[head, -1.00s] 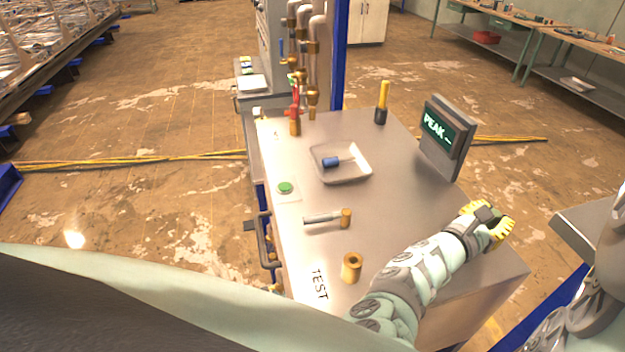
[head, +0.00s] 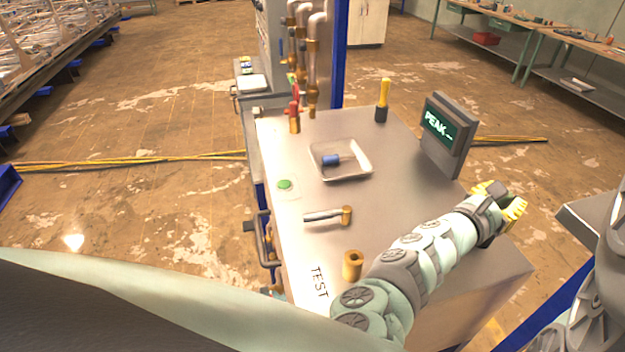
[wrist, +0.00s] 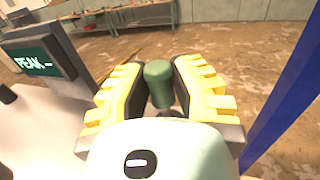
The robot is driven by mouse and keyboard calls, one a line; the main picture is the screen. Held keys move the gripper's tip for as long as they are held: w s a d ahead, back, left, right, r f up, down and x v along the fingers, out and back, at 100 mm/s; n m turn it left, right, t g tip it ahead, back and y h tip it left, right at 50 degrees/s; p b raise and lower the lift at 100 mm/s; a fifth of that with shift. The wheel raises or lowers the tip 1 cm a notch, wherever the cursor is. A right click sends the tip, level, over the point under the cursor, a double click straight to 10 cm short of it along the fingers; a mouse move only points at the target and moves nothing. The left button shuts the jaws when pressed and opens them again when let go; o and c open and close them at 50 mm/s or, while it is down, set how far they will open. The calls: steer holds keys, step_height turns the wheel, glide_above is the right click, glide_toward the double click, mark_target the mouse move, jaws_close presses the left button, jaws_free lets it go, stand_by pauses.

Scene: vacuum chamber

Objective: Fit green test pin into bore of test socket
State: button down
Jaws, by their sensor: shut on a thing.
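In the wrist view my gripper (wrist: 160,92) has its yellow-backed fingers closed around the green test pin (wrist: 158,80). The pin's rounded green top shows between the dark finger pads; its lower part is hidden. In the head view my gripper (head: 505,203) is off the right side of the steel table, right of the display, and the pin in it cannot be seen. A brass cylinder with a dark hole in its top, seemingly the test socket (head: 352,265), stands upright near the TEST label. My gripper is well to the right of it and apart from it.
The steel table (head: 400,215) holds a white tray (head: 355,173) with a blue-handled tool, a lying metal piece with a brass end (head: 327,216), a green button (head: 285,184), a yellow-and-black tool (head: 382,100) and a PEAK display (head: 447,133). Brass-jointed pipes (head: 312,70) stand behind.

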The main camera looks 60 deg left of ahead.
steer(key=shift+s+r+b, duration=0.1)
steer(key=shift+r+b, duration=0.4)
steer(key=shift+r, duration=1.3)
steer(key=shift+r+p, duration=0.55)
steer(key=shift+r, duration=0.75)
